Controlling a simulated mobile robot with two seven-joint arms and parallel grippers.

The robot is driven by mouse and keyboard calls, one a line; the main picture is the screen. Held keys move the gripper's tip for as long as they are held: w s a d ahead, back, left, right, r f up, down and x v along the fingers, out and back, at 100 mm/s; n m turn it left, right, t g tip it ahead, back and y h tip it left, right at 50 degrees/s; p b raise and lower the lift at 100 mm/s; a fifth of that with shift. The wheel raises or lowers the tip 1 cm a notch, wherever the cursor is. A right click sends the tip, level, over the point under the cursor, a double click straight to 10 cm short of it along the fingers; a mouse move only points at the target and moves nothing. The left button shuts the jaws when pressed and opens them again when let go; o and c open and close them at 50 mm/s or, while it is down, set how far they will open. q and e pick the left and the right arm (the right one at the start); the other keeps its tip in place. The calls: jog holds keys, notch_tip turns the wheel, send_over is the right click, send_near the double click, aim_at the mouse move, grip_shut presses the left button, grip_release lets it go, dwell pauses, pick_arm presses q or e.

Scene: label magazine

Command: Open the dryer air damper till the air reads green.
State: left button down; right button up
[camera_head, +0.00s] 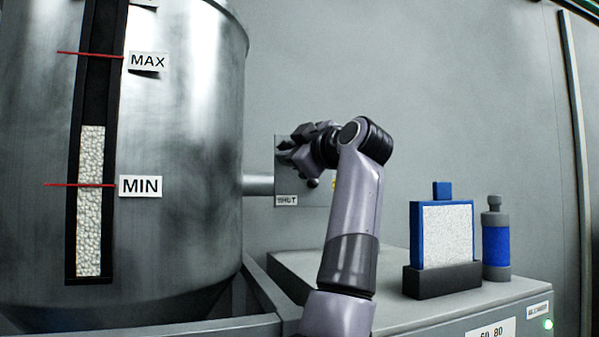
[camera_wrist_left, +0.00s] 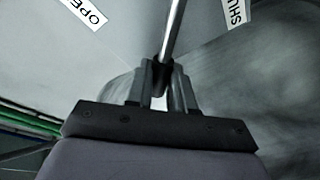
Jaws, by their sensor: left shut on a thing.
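The damper plate (camera_head: 286,178) is a grey panel beside the hopper, with a SHUT label (camera_head: 287,200) at its lower left. My left gripper (camera_head: 302,135) is in front of this plate and hides much of it. In the left wrist view my left gripper (camera_wrist_left: 163,88) is shut on a slim metal lever (camera_wrist_left: 173,35). An OPEN label (camera_wrist_left: 84,13) lies to the left of the lever and a SHUT label (camera_wrist_left: 237,14) to its right. A small yellow patch (camera_head: 333,184) shows beside my arm; whether it is the air reading I cannot tell. My right gripper is not in view.
A large metal hopper (camera_head: 190,120) with a MIN/MAX level window stands at left, with a pipe (camera_head: 258,185) toward the plate. On the grey cabinet (camera_head: 400,318) stand a blue-framed white panel (camera_head: 447,235) and a blue bottle (camera_head: 496,245). A green light (camera_head: 547,324) glows on its front.

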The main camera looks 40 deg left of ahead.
pick_arm(q)
jog(key=shift+w+d+r+m, duration=0.2)
jog(key=shift+w+r+m, duration=0.1)
jog(key=shift+m, duration=0.3)
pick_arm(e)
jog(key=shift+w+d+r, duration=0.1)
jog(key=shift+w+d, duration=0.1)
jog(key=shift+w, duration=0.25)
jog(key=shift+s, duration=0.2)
pick_arm(q)
jog(key=c, duration=1)
grip_release()
jog(key=shift+s, duration=0.1)
jog(key=shift+f, duration=0.1)
